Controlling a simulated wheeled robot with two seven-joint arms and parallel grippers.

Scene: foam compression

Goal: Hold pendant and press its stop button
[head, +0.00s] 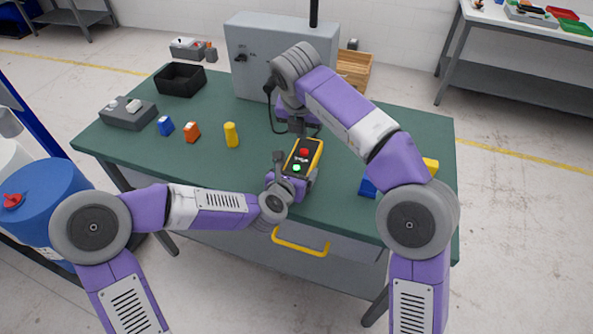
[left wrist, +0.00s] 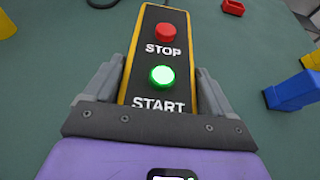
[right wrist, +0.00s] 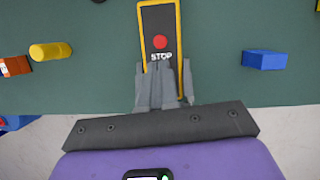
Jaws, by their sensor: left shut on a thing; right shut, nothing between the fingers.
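The pendant (head: 309,149) is a black box with a yellow rim, above the green table near its front edge. Its red stop button (left wrist: 166,33) lies beyond the lit green start button (left wrist: 161,75); the red button also shows in the right wrist view (right wrist: 160,42). My left gripper (left wrist: 158,85) is shut on the pendant, one finger on each side of its start end. My right gripper (right wrist: 162,68) is shut and empty. In its wrist view its fingertips sit just below the STOP label and hide the start button. Its height above the pendant is unclear.
A grey cabinet (head: 283,60) stands behind the pendant, with a wooden crate (head: 354,70) beside it. A yellow cylinder (head: 231,135), an orange block (head: 192,132) and a blue block (head: 165,126) stand left. A black bin (head: 180,80) is farther back. Another blue block (right wrist: 265,60) lies right.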

